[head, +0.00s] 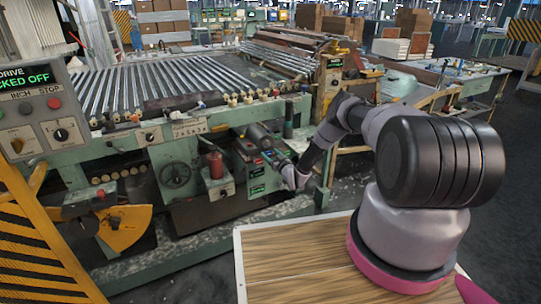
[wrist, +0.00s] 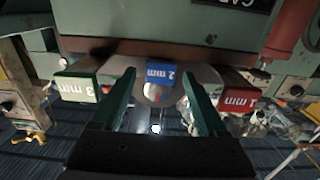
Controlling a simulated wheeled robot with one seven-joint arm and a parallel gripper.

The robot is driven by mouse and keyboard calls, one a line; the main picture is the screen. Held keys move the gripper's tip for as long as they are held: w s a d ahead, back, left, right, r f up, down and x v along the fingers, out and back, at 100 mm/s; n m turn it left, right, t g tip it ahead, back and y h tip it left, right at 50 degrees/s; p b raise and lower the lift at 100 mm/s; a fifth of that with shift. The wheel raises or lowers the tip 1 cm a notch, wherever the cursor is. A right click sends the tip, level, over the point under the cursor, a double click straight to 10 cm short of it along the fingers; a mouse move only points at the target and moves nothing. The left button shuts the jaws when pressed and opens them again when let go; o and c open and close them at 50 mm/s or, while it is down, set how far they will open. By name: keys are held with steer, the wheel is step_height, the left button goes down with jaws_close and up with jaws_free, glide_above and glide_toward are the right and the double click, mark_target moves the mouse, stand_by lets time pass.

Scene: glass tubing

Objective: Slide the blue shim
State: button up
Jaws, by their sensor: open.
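The blue shim (wrist: 160,76), marked "2 mm" upside down, is in the middle of the wrist view, at the lower edge of a green machine part. My gripper (wrist: 158,84) is open, with one green finger on each side of the blue shim. Whether the fingers touch it I cannot tell. A green shim (wrist: 77,88) marked "3 mm" is to the left, and a red shim (wrist: 237,93) marked "1 mm" is to the right, both outside the fingers. In the head view my arm reaches to the machine's front, where the shims are too small to tell apart surely.
The green roller machine (head: 190,130) fills the left and middle of the head view. A handwheel (head: 176,176) and a red cylinder (head: 215,165) stick out of its front. A yellow-black striped guard (head: 40,250) stands at left. A wooden-topped surface (head: 300,265) is in front.

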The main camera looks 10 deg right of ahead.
jaws_close()
stand_by(1.5)
